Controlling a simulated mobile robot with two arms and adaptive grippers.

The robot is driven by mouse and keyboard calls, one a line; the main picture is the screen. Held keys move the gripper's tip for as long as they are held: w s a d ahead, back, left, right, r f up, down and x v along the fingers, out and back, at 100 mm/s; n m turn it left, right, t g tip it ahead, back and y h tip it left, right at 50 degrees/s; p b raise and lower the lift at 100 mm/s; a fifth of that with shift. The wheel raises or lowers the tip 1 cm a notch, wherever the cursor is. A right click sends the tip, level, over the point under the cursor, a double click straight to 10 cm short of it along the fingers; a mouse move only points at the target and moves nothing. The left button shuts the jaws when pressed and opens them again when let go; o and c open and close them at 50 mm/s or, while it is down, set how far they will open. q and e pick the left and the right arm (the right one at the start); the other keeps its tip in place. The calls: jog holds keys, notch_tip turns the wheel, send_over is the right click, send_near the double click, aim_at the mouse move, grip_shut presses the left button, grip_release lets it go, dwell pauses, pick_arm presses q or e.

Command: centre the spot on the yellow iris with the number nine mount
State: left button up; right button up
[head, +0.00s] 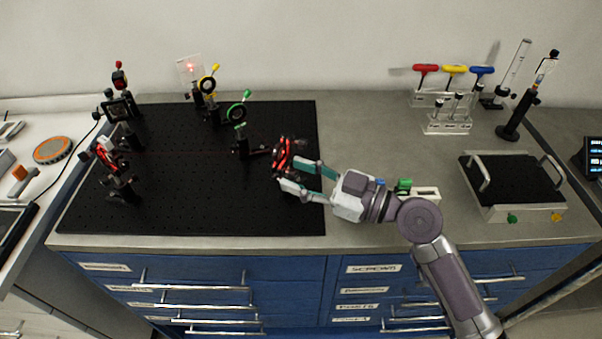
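The yellow iris (207,85) stands on a post at the back of the black breadboard. Behind it a pale card (190,69) shows a red spot. The green iris (236,112) stands nearer, to the right. A black and red mount (283,155) stands at the breadboard's right side. My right gripper (289,173) is at this mount, its two teal fingers spread, with the fingertips beside or just in front of it. Contact cannot be told. Other mounts (107,155) stand at the left. No mount number is legible. My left gripper is out of view.
The breadboard (200,210) is bare in its front middle. To the right are a black-topped tray with handles (512,180), a rack with coloured hex keys (438,98) and post stands (517,115). A side bench with an orange-topped disc (52,150) is at left.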

grip_shut()
jog(key=shift+f+m+b, duration=0.15)
jog(key=shift+m+b, duration=0.15)
jog(key=shift+b, duration=0.1)
jog(key=shift+m+b, duration=0.35)
jog(key=shift+m, duration=0.45)
jog(key=shift+o, duration=0.9)
grip_release()
jog(key=v, duration=1.2)
jog(key=shift+s, duration=0.1)
